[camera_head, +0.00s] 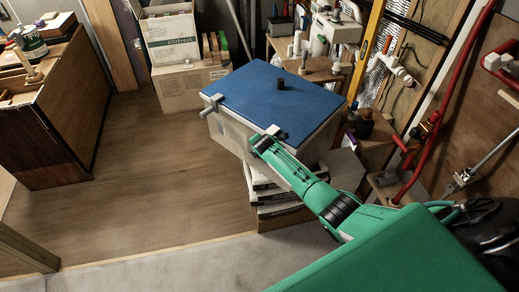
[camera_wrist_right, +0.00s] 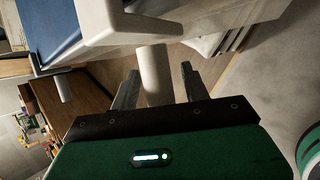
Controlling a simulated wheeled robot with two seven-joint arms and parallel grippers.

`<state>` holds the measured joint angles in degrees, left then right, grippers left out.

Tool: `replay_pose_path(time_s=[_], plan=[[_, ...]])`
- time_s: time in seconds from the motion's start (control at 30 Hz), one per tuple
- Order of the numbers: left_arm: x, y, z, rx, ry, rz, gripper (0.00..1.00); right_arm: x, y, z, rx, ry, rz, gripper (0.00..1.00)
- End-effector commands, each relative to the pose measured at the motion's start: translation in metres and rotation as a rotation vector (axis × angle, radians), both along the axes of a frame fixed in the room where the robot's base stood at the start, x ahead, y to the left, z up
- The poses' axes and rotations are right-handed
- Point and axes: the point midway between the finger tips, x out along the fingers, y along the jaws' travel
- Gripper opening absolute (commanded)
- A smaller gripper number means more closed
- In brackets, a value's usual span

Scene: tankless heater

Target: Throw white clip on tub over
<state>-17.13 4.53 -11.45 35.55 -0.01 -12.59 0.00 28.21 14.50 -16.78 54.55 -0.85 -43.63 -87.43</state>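A pale tub (camera_head: 232,139) with a blue lid (camera_head: 275,88) stands on a stack of bags. One white clip (camera_head: 273,131) is at the lid's front edge, and another clip (camera_head: 210,104) is at its left corner. My right gripper (camera_head: 263,142) is at the front clip. In the right wrist view, the gripper (camera_wrist_right: 158,88) is open, with the front clip's white cylindrical handle (camera_wrist_right: 154,76) between its separated fingers. The blue lid (camera_wrist_right: 48,27) and the other clip's handle (camera_wrist_right: 63,88) show at the left. My left gripper is out of view.
Bags (camera_head: 272,190) are stacked under the tub. Cardboard boxes (camera_head: 190,87) stand behind it to the left. A low wooden table with pipe fittings (camera_head: 303,66) is behind, and red pipes (camera_head: 425,130) run along the right wall. Wooden floor (camera_head: 150,170) is clear at the left.

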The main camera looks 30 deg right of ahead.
Motion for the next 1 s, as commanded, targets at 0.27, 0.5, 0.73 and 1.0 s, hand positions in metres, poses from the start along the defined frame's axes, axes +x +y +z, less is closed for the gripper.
replay_pose_path(time_s=[0.27,0.5,0.73,1.0], plan=[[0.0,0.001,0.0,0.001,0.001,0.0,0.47,-0.003,0.001,0.004,0.0,-0.002,0.001,0.47],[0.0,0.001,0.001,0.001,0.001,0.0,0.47,-0.019,0.006,0.023,-0.002,-0.001,0.003,0.47],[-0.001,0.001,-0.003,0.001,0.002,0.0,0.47,-0.038,0.012,0.046,-0.002,-0.002,0.002,0.47],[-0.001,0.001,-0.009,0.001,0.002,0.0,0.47,-0.063,0.02,0.076,-0.002,-0.002,0.002,0.47]])
